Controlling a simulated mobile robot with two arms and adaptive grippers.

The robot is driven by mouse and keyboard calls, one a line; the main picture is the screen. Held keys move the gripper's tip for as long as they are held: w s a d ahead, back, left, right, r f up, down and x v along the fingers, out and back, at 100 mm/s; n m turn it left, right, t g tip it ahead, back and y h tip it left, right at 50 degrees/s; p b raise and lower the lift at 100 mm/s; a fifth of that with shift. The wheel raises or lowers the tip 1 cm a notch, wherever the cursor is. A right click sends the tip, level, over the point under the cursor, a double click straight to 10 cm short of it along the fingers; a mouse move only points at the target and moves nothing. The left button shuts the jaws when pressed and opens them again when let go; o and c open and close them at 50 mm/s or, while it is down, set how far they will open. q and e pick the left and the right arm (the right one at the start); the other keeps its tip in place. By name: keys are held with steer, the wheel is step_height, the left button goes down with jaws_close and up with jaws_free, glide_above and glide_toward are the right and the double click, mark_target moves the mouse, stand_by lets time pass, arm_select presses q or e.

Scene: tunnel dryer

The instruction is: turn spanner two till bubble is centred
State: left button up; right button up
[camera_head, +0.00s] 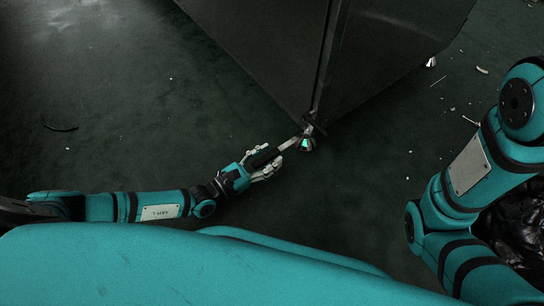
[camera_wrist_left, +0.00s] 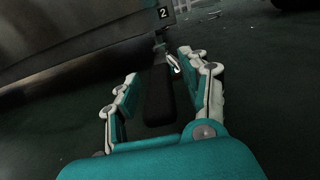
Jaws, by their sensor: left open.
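Spanner two has a black handle and a pale metal shaft (camera_head: 288,144). It reaches to the foot at the near bottom corner of the dark dryer casing (camera_head: 330,60). In the left wrist view the handle (camera_wrist_left: 158,95) lies between the spread fingers of the gripper (camera_wrist_left: 160,92), with a gap showing on both sides. A plate marked 2 (camera_wrist_left: 164,14) is above the spanner's far end. My right gripper is out of sight.
The dark green floor (camera_head: 180,120) around the left arm is mostly clear. Pale scraps (camera_head: 481,70) lie at the right, and a dark curved strip (camera_head: 60,127) lies at the left. Another foot (camera_head: 431,62) shows under the casing at the back right.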

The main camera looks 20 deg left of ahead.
arm_select(q)
steer(key=shift+x, duration=0.85)
steer(key=shift+c, duration=0.4)
jaws_close()
